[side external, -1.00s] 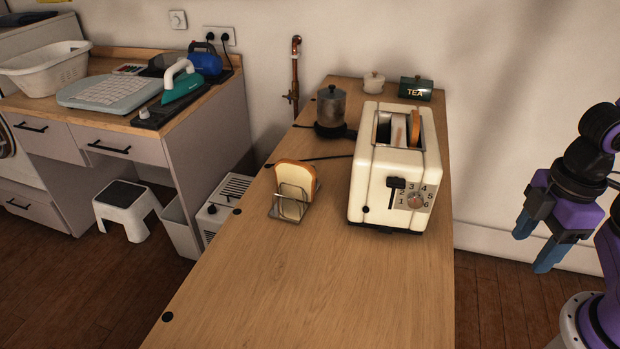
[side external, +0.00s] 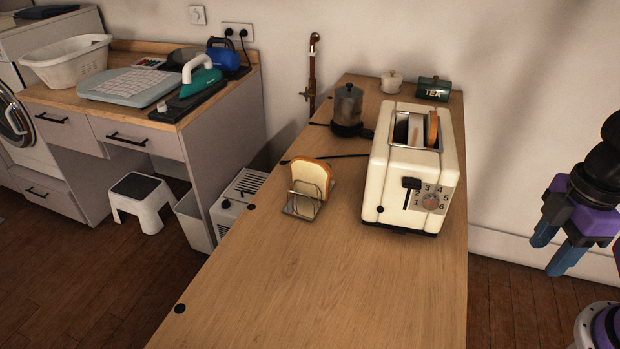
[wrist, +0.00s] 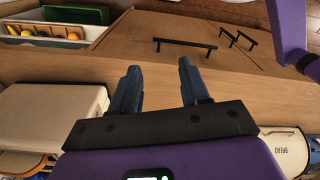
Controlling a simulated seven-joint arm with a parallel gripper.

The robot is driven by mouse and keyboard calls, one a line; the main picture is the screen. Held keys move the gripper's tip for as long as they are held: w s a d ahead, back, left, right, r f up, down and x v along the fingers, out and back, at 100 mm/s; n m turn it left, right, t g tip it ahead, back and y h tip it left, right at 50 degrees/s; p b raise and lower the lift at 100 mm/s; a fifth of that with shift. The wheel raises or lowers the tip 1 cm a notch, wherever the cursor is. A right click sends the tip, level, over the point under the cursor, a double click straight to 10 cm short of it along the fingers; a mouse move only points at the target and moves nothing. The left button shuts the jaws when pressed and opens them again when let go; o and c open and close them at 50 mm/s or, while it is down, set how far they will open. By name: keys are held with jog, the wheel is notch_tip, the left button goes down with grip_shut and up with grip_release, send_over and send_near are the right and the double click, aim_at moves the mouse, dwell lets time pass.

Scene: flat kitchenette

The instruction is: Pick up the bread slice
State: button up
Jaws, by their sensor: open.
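A bread slice (side external: 311,179) with a brown crust stands upright in a small wire rack (side external: 303,207) on the wooden table, left of the toaster. Another browned slice (side external: 433,128) shows in a slot of the cream toaster (side external: 412,180). My gripper (side external: 548,257) is at the right edge of the side view, beyond the table's right side and well apart from the bread. Its blue fingers are spread and point down. In the wrist view my gripper (wrist: 158,66) is open with nothing between the fingers; I cannot make out the rack's slice there.
A metal pot (side external: 347,107), a small white pot (side external: 391,82) and a green TEA tin (side external: 433,89) stand behind the toaster. The table's front half (side external: 330,285) is clear. The wrist view shows cabinet fronts with black handles (wrist: 185,44) and a cream object (wrist: 50,115) at left.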

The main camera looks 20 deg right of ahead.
jog(key=w+a+r+m, duration=0.1)
jog(key=w+a+r, duration=0.4)
jog(key=w+a, duration=0.45)
notch_tip(320, 180, up, 5)
jog(key=m, duration=0.3)
send_over(314, 161)
jog(key=shift+w+d, duration=0.2)
jog(key=shift+d, duration=0.05)
notch_tip(314, 161, down, 12)
jog(key=shift+r, duration=0.15)
jog(key=shift+s+a+f, duration=0.1)
jog(key=shift+a+f, duration=0.05)
jog(key=shift+f, duration=1.25)
jog(key=shift+a+f, duration=0.1)
jog(key=shift+f, duration=1.25)
grip_shut()
